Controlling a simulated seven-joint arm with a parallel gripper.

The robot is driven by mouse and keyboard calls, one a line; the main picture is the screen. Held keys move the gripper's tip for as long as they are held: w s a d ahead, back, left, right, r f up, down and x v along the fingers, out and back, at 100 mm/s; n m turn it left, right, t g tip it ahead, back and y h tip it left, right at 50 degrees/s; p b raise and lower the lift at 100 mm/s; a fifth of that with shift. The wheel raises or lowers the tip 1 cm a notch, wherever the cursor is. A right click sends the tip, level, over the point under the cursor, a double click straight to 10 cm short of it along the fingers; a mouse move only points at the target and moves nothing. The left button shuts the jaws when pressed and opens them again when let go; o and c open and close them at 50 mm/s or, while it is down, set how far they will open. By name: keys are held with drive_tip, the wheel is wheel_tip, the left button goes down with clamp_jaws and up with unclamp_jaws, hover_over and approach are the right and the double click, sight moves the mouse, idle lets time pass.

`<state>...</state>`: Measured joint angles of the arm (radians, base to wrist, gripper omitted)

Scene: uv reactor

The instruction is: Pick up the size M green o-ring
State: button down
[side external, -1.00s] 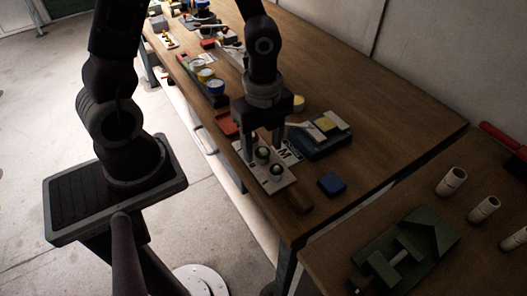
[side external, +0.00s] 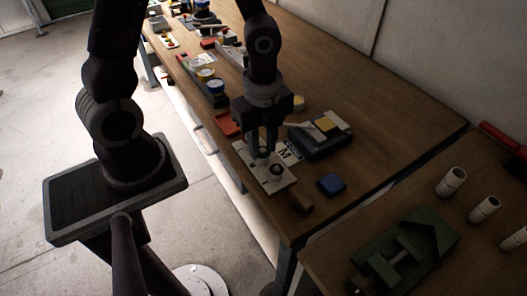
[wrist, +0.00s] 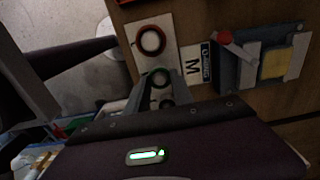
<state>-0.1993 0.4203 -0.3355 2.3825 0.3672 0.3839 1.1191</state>
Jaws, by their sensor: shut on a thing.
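The green o-ring (wrist: 158,71) sits on the light board (wrist: 137,27), in the middle of a row of rings in the wrist view. My gripper (side external: 262,155) is low over the board, its fingers shut on the green o-ring. The fingertips (wrist: 159,81) cover part of the ring in the wrist view. A dark red ring (wrist: 151,40) lies on the board beyond it. A black ring (wrist: 167,103) is on the near side, partly covered by my gripper. A card with the letter M (side external: 286,153) lies beside the board.
A dark blue case (side external: 318,142) with a yellow pad stands right of the board. A small blue box (side external: 331,184) and a brown block (side external: 300,203) lie near the table's front end. The table behind the case is clear.

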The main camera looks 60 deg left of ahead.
drive_tip(key=shift+r, duration=1.45)
